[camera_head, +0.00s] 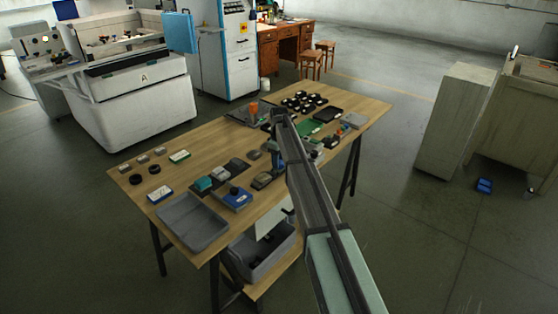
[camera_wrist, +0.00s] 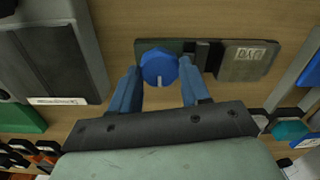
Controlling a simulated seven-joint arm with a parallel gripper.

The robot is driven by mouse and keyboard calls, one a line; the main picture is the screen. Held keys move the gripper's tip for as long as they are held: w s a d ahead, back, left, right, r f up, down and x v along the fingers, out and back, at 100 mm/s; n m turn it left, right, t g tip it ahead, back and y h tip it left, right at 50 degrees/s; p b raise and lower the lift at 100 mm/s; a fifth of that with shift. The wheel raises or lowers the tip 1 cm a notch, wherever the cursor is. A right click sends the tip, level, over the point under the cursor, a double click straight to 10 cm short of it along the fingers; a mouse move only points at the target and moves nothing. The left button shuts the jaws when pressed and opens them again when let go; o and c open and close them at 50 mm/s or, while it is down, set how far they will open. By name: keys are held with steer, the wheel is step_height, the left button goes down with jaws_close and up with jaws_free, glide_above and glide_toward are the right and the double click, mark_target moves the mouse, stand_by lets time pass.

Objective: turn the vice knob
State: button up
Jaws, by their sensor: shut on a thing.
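The vice knob (camera_wrist: 159,68) is a blue, round-edged knob with a pale mark on its face, seen in the middle of the wrist view. It sits at the left end of a small vice with a dark green base (camera_wrist: 143,47) and dark jaws (camera_wrist: 203,54). A grey-tan block with lettering (camera_wrist: 247,61) is at the vice's right. My gripper (camera_wrist: 158,65) has its two blue fingers on either side of the knob, shut on it. In the head view my gripper (camera_head: 277,158) is low over the middle of the table, and my arm hides part of the area.
The wooden table (camera_head: 140,168) holds many small items. A grey tray (camera_head: 193,222) lies at its near left corner, a blue-based device (camera_head: 233,199) beside it. Round black parts (camera_head: 303,101) stand at the back. In the wrist view a large grey-and-black object (camera_wrist: 60,60) is left of the vice.

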steer(key=o, duration=1.1)
steer(key=shift+c, duration=0.2)
step_height(320, 180, up, 14)
steer(key=shift+f, duration=0.1)
